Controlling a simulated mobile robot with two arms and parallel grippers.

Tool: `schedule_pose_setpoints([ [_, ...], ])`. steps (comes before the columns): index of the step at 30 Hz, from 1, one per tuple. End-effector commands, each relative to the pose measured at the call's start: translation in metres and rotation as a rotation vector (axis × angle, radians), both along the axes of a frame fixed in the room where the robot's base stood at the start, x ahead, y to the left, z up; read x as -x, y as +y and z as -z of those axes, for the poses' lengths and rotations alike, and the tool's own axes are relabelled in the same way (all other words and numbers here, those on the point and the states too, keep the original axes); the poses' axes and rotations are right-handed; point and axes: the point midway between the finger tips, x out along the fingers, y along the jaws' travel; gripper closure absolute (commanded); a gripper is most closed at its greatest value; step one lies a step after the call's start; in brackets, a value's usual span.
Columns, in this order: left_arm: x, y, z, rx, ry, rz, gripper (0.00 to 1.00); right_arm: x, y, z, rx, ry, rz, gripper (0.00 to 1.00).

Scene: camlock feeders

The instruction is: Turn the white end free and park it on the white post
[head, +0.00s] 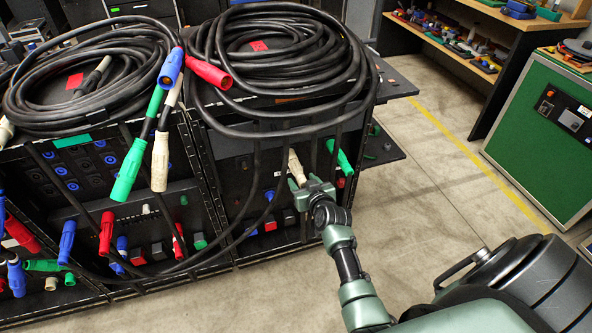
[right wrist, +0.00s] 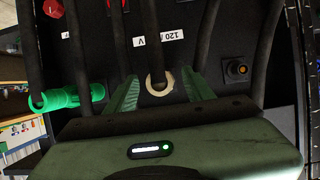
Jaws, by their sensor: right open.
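A white cable end (head: 296,167) is at the front panel of the right-hand rack in the head view. In the right wrist view it shows as a cream ring (right wrist: 160,82) around a black cable. My right gripper (head: 312,185) is open, with its two green fingers (right wrist: 162,92) on either side of the white end. I cannot tell whether they touch it. A short cream stub (head: 50,283) sits low on the left rack; I cannot tell if it is the white post. My left gripper is not in view.
A green connector (head: 339,158) is just right of the white end and also shows in the right wrist view (right wrist: 68,97). Black cables hang down the rack front around my gripper. Coiled cables (head: 275,50) lie on top. Open floor (head: 440,170) is at right.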

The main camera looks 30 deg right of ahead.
Motion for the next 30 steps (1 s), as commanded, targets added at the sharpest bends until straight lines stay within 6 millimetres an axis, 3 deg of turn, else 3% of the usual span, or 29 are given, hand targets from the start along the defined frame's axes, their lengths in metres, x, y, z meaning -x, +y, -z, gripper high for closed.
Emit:
schedule_pose_setpoints([
  [4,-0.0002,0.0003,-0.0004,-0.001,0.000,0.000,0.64,0.0000,0.0002,-0.0004,0.000,0.000,0.000,0.47],
  [9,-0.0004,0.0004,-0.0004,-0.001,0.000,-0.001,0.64,0.0001,0.0002,-0.0004,0.000,0.000,0.000,0.95],
  [11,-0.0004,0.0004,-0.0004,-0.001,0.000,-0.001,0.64,0.0002,0.0001,-0.0003,0.000,0.000,0.000,1.00],
  [12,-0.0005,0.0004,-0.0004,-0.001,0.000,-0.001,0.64,-0.0004,-0.0001,-0.0017,0.001,-0.003,0.000,0.68],
  [14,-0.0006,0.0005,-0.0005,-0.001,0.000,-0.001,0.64,-0.0004,-0.0001,-0.0017,0.001,-0.003,0.000,0.51],
  [21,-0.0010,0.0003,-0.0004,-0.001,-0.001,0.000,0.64,0.0000,0.0000,-0.0009,0.000,-0.002,0.000,0.48],
  [22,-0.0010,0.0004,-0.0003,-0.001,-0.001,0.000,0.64,0.0006,0.0003,0.0005,0.000,0.002,0.000,0.45],
  [25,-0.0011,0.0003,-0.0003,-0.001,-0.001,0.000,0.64,0.0005,0.0003,0.0005,0.000,0.001,0.000,0.19],
  [30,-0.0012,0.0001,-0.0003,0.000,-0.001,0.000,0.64,0.0003,0.0003,0.0001,0.000,0.000,0.000,0.19],
])
